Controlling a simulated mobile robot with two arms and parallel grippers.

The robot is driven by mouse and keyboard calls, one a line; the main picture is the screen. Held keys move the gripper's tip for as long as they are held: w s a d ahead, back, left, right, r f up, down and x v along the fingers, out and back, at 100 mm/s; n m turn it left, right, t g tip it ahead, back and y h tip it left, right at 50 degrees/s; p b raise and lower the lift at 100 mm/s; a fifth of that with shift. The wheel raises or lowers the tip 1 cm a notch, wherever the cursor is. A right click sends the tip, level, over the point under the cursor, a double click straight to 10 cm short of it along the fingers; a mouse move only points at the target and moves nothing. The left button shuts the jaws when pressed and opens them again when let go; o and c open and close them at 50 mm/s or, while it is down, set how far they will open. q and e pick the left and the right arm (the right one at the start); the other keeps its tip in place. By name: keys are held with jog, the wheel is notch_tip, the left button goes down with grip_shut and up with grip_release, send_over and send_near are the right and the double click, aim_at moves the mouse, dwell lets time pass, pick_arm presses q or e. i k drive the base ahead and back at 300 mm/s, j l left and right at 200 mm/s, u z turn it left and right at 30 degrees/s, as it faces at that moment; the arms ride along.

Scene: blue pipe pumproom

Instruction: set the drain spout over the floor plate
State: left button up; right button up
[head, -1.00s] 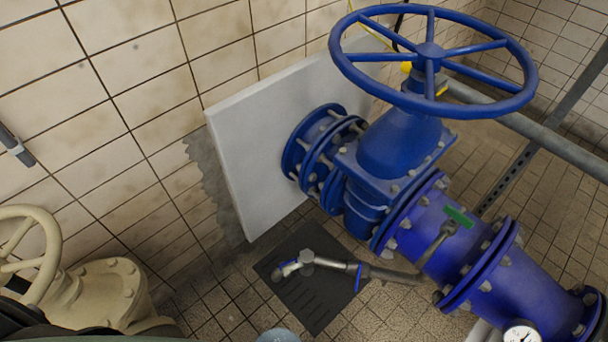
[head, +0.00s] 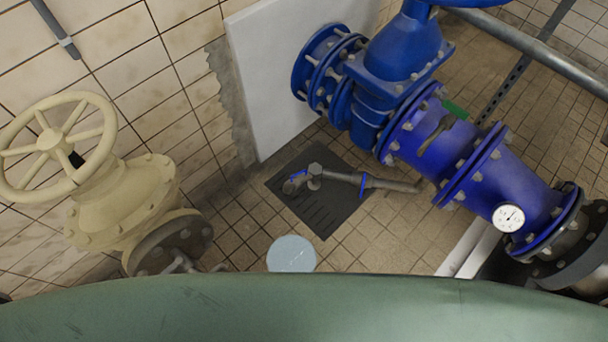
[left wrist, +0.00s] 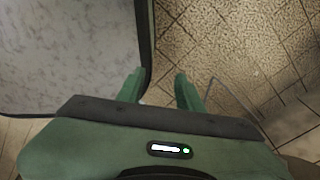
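The drain spout (head: 341,178) is a thin metal pipe with a hex fitting and a blue lever near its left end. It comes from the side of the blue pipe (head: 440,142). In the head view its left end shows over the dark slotted floor plate (head: 320,217); the height between them cannot be told. Neither gripper shows in the head view. In the left wrist view my left gripper (left wrist: 159,82) has its two green fingers apart with nothing between them. Tiled floor and a grey surface lie beyond it. My right gripper is not in view.
A beige valve with a handwheel (head: 60,148) stands at the left. A pale blue disc (head: 291,254) is in front of the plate. A pressure gauge (head: 508,217) sits on the blue pipe. A white panel (head: 275,75) leans behind.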

aim_at(314, 172)
jog(key=i+l+u, duration=0.2)
jog(key=u, duration=0.2)
jog(key=i+l+u, duration=0.1)
jog(key=l+u, duration=0.35)
